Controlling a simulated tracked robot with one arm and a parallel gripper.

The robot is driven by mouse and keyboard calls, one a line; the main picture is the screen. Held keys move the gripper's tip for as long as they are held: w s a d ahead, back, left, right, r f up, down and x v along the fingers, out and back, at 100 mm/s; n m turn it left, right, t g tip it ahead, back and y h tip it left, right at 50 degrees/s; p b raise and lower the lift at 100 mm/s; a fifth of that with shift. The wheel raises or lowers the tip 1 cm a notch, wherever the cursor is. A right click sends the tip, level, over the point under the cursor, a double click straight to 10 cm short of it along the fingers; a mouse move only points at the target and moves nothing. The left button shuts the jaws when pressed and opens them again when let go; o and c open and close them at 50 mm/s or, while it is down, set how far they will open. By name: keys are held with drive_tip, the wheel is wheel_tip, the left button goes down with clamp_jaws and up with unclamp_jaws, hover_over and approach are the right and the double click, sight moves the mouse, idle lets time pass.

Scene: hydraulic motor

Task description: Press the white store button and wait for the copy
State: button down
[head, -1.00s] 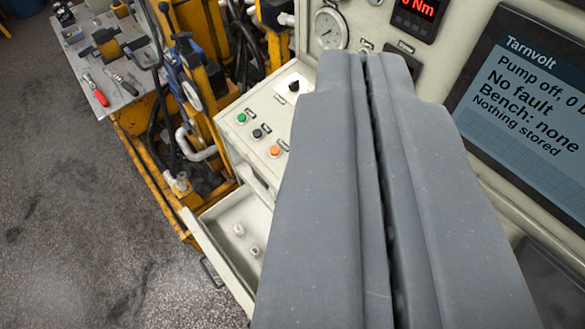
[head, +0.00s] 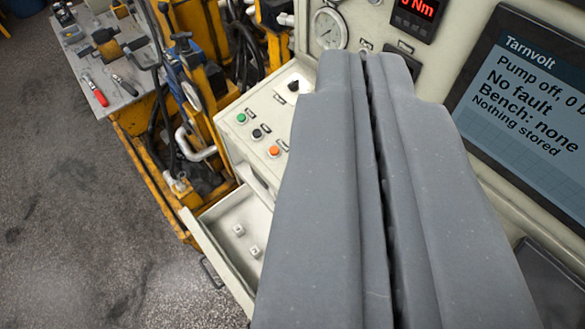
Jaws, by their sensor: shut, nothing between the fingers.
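My gripper (head: 367,58) fills the middle of the view, its two grey fingers shut together with nothing between them. The fingertips are in front of the cream console (head: 455,75) and hide part of it. The sloped panel (head: 240,140) at the left has green (head: 241,118), black (head: 257,133) and orange (head: 274,152) buttons and a black knob (head: 293,86). No button that is clearly the white store button shows; it may be hidden behind the fingers. The Tarnvolt screen (head: 540,125) reads "Pump off", "No fault", "Bench: none" and "Nothing stored".
A pressure gauge (head: 329,28) and a red "Nm" readout (head: 414,12) are above the fingertips. An open drawer (head: 215,240) with two small white pieces sticks out below the panel. Yellow machinery (head: 150,165) and a tool bench (head: 80,60) stand left. The left floor is clear.

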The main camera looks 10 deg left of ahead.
drive_tip(key=w+a+f+n+g, duration=0.1)
drive_tip(key=w+a+f+n, duration=0.1)
drive_tip(key=w+f, duration=0.7)
drive_tip(key=w+a+f+n+g+b, duration=0.1)
drive_tip(key=w+a+f+n+g, duration=0.1)
drive_tip(key=w+f, duration=0.8)
drive_tip(key=w+a+f+n+g+h+b, duration=0.1)
drive_tip(key=w+a+f+n, duration=0.3)
drive_tip(key=f, duration=1.7)
drive_tip(key=w+n, duration=0.1)
drive_tip(key=w, duration=0.4)
drive_tip(key=shift+w+f+g, duration=0.15)
drive_tip(key=shift+f+g, duration=0.15)
drive_tip(key=shift+g, duration=0.1)
drive_tip(key=shift+f+b, duration=0.1)
drive_tip(key=shift+b, duration=0.2)
drive_tip(key=shift+w+d+f+b, duration=0.15)
drive_tip(key=shift+f+b, duration=0.3)
drive_tip(key=shift+f, duration=0.95)
drive_tip(key=shift+w+d+f+b, duration=0.2)
drive_tip(key=shift+f+b, duration=0.25)
drive_tip(key=shift+f, duration=1)
drive_tip(key=shift+w+d+f+b, duration=0.15)
drive_tip(key=shift+f+b, duration=0.3)
drive_tip(key=shift+f, duration=0.95)
drive_tip(key=shift+f, duration=0.1)
drive_tip(key=shift+f, duration=0.2)
